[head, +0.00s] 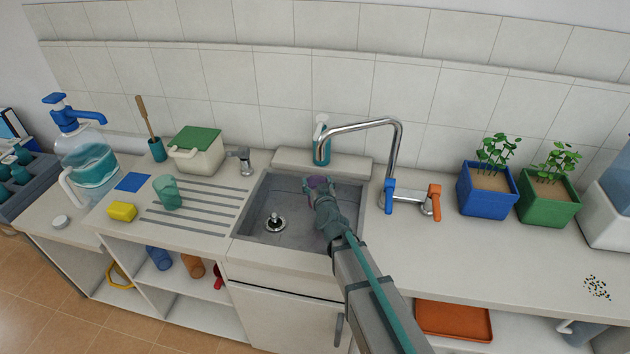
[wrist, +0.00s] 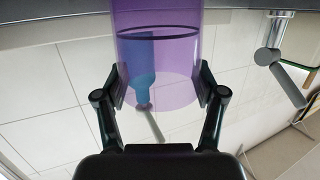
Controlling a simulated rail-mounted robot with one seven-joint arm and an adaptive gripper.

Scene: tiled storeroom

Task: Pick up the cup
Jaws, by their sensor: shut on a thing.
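A see-through purple cup (wrist: 160,60) is between the two fingers of my gripper (wrist: 161,88) in the wrist view, with a finger against each side. My gripper is shut on it. In the head view my gripper (head: 319,190) is over the right part of the sink, and only a bit of the purple cup (head: 320,182) shows at its tip. The rest of the cup is hidden behind my gripper. A second cup, teal and see-through (head: 167,193), stands upright on the ribbed drainboard at the left.
The grey sink (head: 262,205) has a drain plug (head: 275,222).

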